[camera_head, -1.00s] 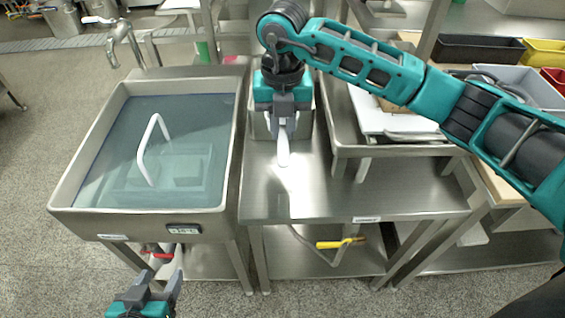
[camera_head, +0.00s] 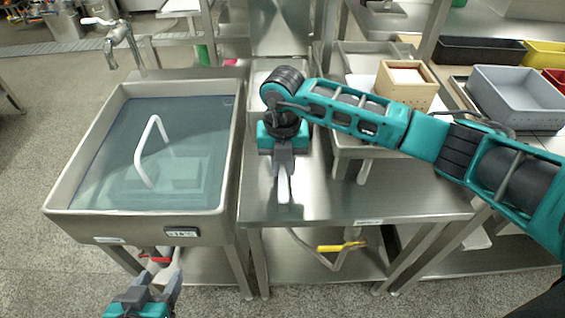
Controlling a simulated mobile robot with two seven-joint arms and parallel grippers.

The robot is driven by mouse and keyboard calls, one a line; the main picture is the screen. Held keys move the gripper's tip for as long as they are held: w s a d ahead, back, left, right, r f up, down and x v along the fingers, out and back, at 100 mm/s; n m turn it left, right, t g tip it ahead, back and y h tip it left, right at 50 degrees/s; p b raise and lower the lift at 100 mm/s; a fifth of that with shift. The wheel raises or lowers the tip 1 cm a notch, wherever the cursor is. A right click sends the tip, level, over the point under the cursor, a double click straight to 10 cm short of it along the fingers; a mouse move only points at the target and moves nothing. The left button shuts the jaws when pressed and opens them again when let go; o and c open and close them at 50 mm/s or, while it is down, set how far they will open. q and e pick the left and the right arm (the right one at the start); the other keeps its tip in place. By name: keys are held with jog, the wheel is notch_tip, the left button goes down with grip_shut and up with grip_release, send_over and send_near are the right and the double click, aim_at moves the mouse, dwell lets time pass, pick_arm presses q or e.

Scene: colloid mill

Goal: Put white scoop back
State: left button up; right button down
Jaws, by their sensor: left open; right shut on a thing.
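The white scoop (camera_head: 284,186) hangs from my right gripper (camera_head: 283,172), which is shut on it. Only its pale, narrow lower part shows below the fingers; the rest is hidden by the gripper. The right gripper points down over the steel table (camera_head: 400,195), left of the table's middle. I cannot tell whether the scoop touches the tabletop. My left gripper (camera_head: 158,272) is open and empty at the bottom left, in front of the sink.
A water-filled sink (camera_head: 75,220) with a white bent handle (camera_head: 142,150) stands left of the table. A steel tray (camera_head: 345,143) and a wooden box (camera_head: 408,88) are at the back right. A grey bin (camera_head: 515,98) stands farther right. The front table surface is clear.

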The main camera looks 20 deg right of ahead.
aim_at(283, 167)
jog(key=shift+f, duration=0.15)
jog(key=c, duration=1.1)
grip_release()
notch_tip(283, 167, up, 12)
jog(key=shift+r+p, duration=0.2)
jog(key=shift+p, duration=0.6)
